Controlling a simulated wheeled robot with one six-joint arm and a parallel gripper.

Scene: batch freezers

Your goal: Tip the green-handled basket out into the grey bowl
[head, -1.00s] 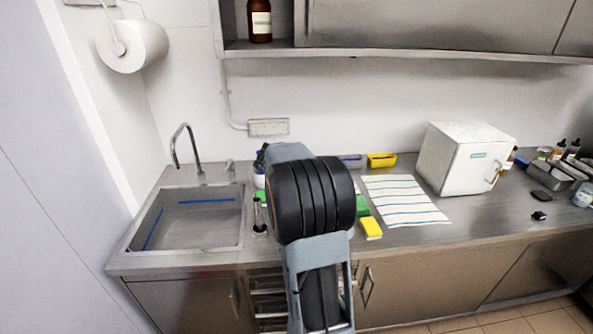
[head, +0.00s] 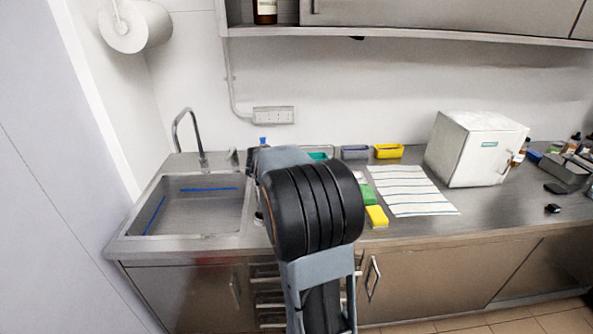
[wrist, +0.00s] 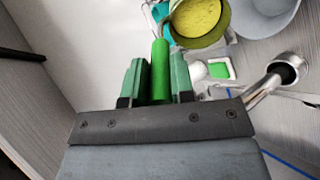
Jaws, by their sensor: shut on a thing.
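My gripper (wrist: 160,85) is shut on the green handle (wrist: 160,70), which stands between its two green fingers in the wrist view. A round yellow-filled vessel (wrist: 197,20) shows just past the handle, at the top. A pale grey rounded thing (wrist: 265,12), perhaps the grey bowl, is cut off at the top right. In the head view my arm hides the gripper, the basket and the bowl.
A sink (head: 195,215) lies left with its tap (head: 190,135). Teal (head: 318,156), grey (head: 355,152) and yellow bins (head: 388,151) stand along the wall. A green block (head: 368,194), yellow block (head: 377,215), striped sheet (head: 410,190) and white box (head: 475,150) are right.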

